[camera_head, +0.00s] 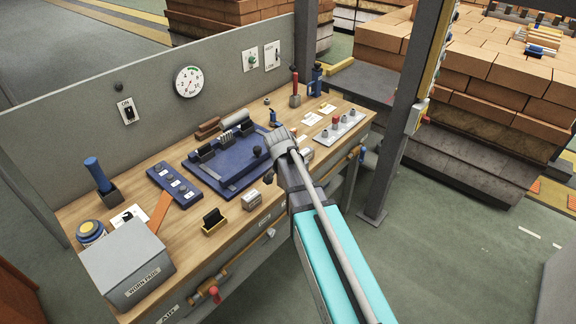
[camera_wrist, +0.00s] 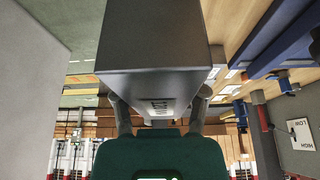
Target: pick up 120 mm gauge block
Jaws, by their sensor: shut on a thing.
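The 120 mm gauge block (camera_wrist: 155,45) fills the upper middle of the wrist view as a large grey block with a darker lower face. A short dark marking on that face is too small to read surely. My gripper (camera_wrist: 161,108) is shut on it, with one finger on each side. In the head view my arm's end is over the right part of the workbench (camera_head: 225,245), beside the blue fixture (camera_head: 240,178). The fingers and the held block are hidden there by my wrist. I cannot tell whether the block touches the bench.
A small light block (camera_head: 252,201) and a yellow-black holder (camera_head: 214,222) stand at the bench's front edge. A grey box (camera_head: 128,268) is at the front left. A white strip with knobs (camera_head: 338,129) lies at the right. A dark post (camera_head: 405,110) rises beyond the bench's right end.

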